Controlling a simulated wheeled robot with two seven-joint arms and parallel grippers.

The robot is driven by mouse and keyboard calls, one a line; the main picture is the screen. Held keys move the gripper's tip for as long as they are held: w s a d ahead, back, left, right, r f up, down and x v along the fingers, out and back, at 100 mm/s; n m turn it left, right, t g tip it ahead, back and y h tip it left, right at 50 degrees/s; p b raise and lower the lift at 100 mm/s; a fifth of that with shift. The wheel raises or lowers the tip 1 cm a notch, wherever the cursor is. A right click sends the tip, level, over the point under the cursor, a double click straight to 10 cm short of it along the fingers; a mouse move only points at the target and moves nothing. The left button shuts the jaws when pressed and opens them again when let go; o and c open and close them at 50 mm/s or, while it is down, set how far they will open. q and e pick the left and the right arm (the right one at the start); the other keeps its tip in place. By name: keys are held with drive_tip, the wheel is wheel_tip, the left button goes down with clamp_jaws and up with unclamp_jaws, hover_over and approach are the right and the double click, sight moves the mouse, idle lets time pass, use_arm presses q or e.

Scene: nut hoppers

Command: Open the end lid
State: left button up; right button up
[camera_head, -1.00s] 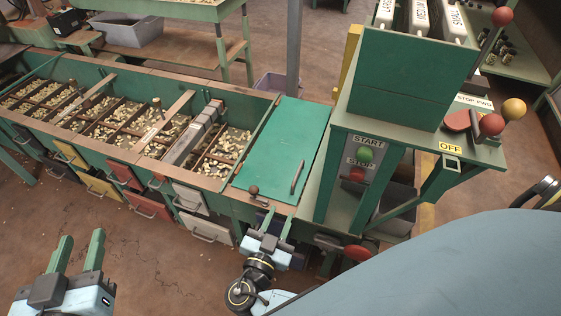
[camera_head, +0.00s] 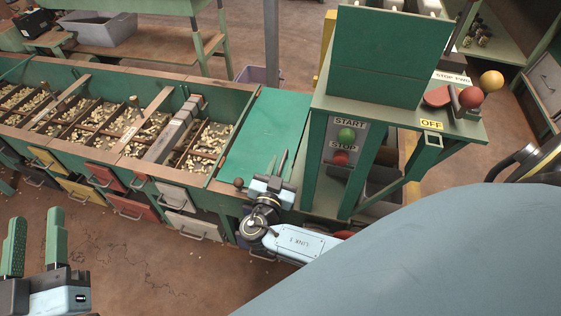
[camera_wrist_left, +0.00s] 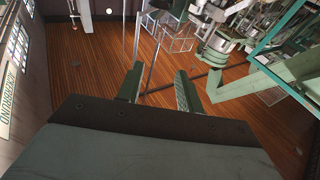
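The end lid (camera_head: 265,120) is a flat green panel lying closed over the right end of the hopper row in the head view. A dark knob (camera_head: 238,182) sits at its front left corner. My right gripper (camera_head: 285,160) is over the lid's front right part, at its handle. Its fingers and the handle overlap, so I cannot tell whether it grips. My left gripper (camera_head: 35,240) is open and empty at the lower left, well away from the lid. Its spread fingers also show in the left wrist view (camera_wrist_left: 158,88).
Open hoppers with nuts (camera_head: 105,125) run left of the lid, with drawers (camera_head: 180,196) below. A green stand (camera_head: 390,60) with START and STOP buttons (camera_head: 343,144) stands close to the lid's right. A grey bin (camera_head: 100,28) is behind. The floor at front left is clear.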

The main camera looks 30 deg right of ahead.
clamp_jaws()
drive_tip(key=shift+r, duration=0.1)
idle(0.3)
